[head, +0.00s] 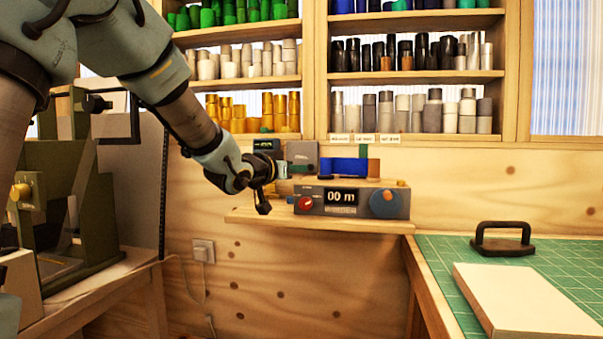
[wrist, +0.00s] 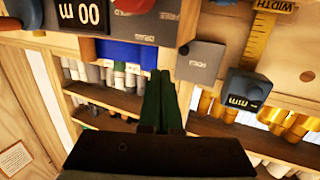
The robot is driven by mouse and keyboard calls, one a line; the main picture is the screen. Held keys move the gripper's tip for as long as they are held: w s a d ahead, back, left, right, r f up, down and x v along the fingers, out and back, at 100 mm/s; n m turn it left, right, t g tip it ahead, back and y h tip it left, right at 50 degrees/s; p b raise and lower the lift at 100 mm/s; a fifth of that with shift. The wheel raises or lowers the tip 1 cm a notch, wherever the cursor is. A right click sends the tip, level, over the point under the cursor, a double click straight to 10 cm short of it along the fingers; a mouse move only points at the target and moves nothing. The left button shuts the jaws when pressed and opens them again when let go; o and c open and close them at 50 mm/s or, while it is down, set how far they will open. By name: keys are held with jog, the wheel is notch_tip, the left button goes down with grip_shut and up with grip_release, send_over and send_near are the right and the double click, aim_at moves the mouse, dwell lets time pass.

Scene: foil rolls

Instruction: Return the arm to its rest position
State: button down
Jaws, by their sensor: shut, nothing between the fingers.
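My gripper (head: 268,185) hangs at the end of my raised arm in the head view, in front of the wall shelf (head: 245,217) and to the left of the meter box with the "00 m" display (head: 341,203). In the wrist view my gripper (wrist: 159,75) shows its two green fingers close together with nothing between them. The blue block (head: 343,166) is behind the meter box. It also shows in the wrist view (wrist: 125,53), to the left of the fingertips.
Racks of green, gold, black and grey foil rolls (head: 410,110) stand above. A green press (head: 75,180) is at left. A cutting mat (head: 440,255) at right bears a black-handled tool (head: 503,243) and a white slab (head: 520,300). Space below the shelf is clear.

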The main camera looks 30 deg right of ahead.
jog(key=w+a+f+n+y+p, duration=0.1)
jog(key=w+a+f+n+y, duration=0.2)
jog(key=a, duration=0.5)
jog(key=a+f+n+t+y+p, duration=0.15)
jog(key=a+f+y, duration=0.3)
jog(key=a, duration=0.45)
jog(key=w+a+f+n+y+p, duration=0.1)
jog(key=w+a+f+n+y, duration=0.15)
jog(key=a+f, duration=0.4)
jog(key=s+a+f+n+g+y+p, duration=0.2)
jog(key=s+a+f+g, duration=0.1)
jog(key=s+a, duration=0.6)
jog(key=s+a+f+n+g+y+p, duration=0.2)
jog(key=s+a+f+g+y, duration=0.1)
jog(key=s+a, duration=0.6)
jog(key=a+g, duration=0.1)
jog(key=a, duration=0.3)
jog(key=shift+n, duration=0.3)
jog(key=shift+f+g, duration=0.1)
jog(key=shift+g, duration=0.15)
